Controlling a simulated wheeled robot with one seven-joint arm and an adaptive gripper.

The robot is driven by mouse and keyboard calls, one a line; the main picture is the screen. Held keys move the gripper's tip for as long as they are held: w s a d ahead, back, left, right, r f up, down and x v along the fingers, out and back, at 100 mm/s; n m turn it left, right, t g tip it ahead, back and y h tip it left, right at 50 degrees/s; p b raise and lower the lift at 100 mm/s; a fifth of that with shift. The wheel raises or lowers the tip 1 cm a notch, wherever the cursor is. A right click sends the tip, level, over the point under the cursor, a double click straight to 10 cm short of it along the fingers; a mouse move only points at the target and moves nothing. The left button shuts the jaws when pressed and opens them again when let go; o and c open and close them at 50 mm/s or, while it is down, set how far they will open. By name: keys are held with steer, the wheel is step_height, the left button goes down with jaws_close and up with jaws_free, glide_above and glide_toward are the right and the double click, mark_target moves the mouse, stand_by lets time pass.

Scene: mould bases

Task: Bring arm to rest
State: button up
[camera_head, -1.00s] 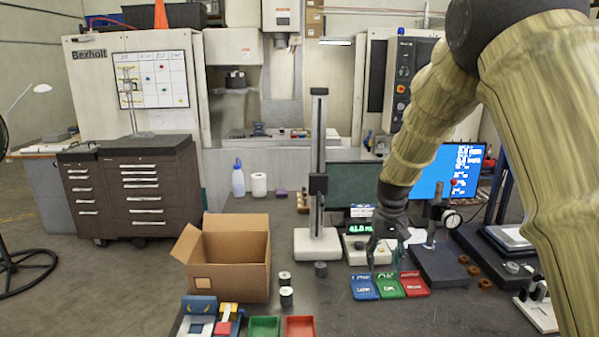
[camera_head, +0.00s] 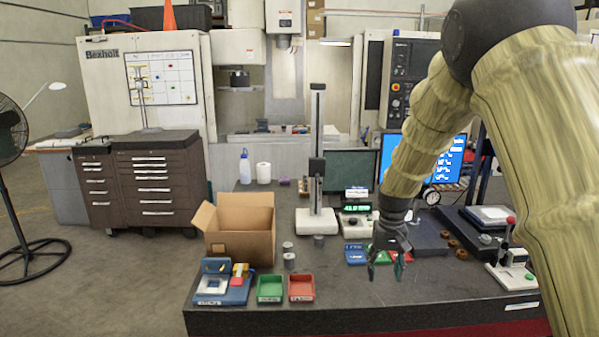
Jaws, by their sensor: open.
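My gripper (camera_head: 384,272) hangs from my arm on the right side of the view, pointing down. Its fingers are apart and nothing shows between them. It is above the dark bench top (camera_head: 340,283), in front of the blue, green and red label trays (camera_head: 354,254), and partly hides the green and red ones. I cannot tell its exact height above the bench.
An open cardboard box (camera_head: 240,232) stands at the left of the bench. A blue fixture (camera_head: 222,285), a green tray (camera_head: 269,289) and a red tray (camera_head: 301,287) are at the front left. A height gauge (camera_head: 316,215) stands behind. Gauges crowd the right.

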steer(key=s+f+b, duration=0.1)
steer(key=s+f, duration=0.4)
steer(key=f, duration=0.5)
steer(key=s+d+f+b, duration=0.1)
steer(key=s+f, duration=0.5)
steer(key=f, duration=0.4)
steer(key=s+f+b, duration=0.1)
steer(key=s+f, duration=0.4)
steer(key=f, duration=0.6)
steer(key=s+f+b, duration=0.1)
steer(key=s+f, duration=0.3)
steer(key=s, duration=0.6)
steer(key=s+f+b, duration=0.1)
steer(key=s+f, duration=0.4)
steer(key=s, duration=0.5)
steer(key=s+a+f+b, duration=0.1)
steer(key=s+f, duration=0.3)
steer(key=s, duration=0.7)
steer(key=shift+f, duration=0.15)
